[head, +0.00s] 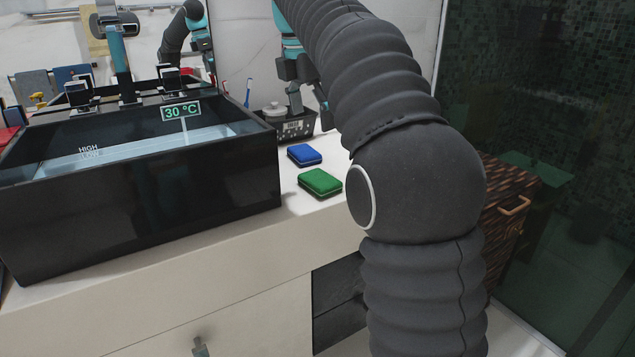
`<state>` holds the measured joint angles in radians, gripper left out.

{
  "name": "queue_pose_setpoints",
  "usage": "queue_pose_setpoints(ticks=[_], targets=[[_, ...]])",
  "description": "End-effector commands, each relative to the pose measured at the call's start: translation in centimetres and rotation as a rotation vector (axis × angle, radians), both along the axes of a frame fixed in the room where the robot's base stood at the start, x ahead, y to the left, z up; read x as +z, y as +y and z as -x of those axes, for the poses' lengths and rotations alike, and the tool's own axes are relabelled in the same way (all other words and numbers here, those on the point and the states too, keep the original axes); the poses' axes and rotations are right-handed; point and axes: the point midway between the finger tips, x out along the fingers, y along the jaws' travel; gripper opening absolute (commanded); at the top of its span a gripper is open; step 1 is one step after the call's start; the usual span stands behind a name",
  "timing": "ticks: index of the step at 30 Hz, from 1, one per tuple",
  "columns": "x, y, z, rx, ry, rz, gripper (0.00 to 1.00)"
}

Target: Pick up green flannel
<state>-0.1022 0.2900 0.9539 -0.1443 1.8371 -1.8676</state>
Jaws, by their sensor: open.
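The green flannel (320,183) is a small folded block with rounded edges. It lies flat on the pale counter (240,250), right of the black sink and near the counter's right end. My gripper (310,103) points down over the back of the counter, behind the flannel and apart from it. It is open, and nothing shows between its fingers. My arm's dark ribbed sleeve hides part of the gripper and the counter's right end.
A blue folded cloth (304,155) lies just behind the green one. A black basket (290,127) stands at the back, close to my gripper. The black sink (150,210) with water fills the left. A wicker hamper (508,205) stands at the right.

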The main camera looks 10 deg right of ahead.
Motion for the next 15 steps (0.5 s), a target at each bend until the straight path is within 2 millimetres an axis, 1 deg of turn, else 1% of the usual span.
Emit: queue_pose_setpoints(ticks=[1,5,15], targets=[[0.0,0.1,-0.4,0.025,0.008,0.004,1.0],[-0.7,0.1,-0.7,0.059,0.021,0.009,1.0],[-6.5,-0.8,-1.0,0.059,0.022,0.009,1.0]])
